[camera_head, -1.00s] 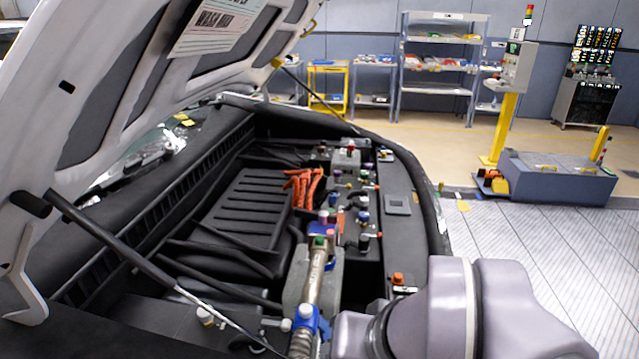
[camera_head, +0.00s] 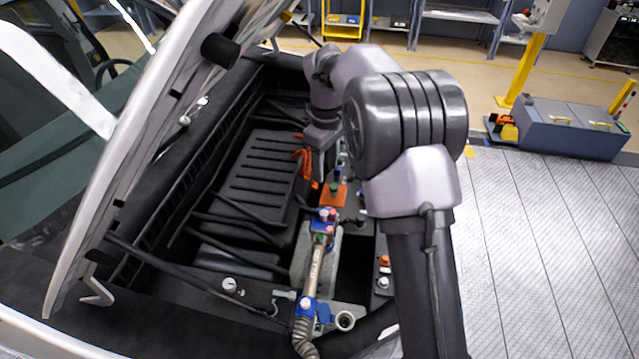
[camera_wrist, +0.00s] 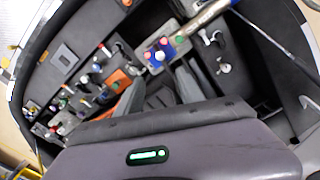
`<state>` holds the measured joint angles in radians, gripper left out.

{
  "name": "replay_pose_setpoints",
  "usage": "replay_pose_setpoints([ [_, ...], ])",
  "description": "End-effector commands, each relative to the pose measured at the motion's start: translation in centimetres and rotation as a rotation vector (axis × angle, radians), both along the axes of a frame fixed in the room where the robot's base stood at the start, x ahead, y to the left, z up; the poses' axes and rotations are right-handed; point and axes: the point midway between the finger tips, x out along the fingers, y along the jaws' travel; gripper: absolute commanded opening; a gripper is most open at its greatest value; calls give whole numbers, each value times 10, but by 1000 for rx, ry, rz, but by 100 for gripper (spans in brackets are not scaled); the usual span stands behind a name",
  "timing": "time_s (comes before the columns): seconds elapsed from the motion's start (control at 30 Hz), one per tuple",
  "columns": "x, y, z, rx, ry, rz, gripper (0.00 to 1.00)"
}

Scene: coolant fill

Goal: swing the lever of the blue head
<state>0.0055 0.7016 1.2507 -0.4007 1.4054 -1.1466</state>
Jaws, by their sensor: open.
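The blue head (camera_head: 325,221) sits at the upper end of a tan pipe (camera_head: 314,265) in the open engine bay, with red and pale knobs on it. In the wrist view the blue head (camera_wrist: 155,52) shows above my gripper, apart from it; which part is its lever is too small to tell. My gripper (camera_wrist: 159,92) is open and empty, its two grey fingers spread. In the head view my gripper (camera_head: 321,165) points down into the bay, behind the blue head and beside the orange cables; its fingertips are partly hidden.
A second blue fitting (camera_head: 306,306) clamps the pipe's near end above a ribbed hose. Orange cables (camera_head: 303,160) and several small coloured caps crowd the strip around my gripper. The raised hood (camera_head: 160,140) and its prop rod bound the left.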

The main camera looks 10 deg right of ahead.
Motion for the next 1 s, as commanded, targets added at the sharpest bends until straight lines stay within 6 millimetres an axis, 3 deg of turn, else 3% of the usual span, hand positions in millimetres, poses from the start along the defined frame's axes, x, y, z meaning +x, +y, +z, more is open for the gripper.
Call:
replay_pose_setpoints([
  [0.7, -1, 0, -155, -1, 4, 2, 45],
  [1.0, 0, 0, -177, 1, 2, 2, 45],
])
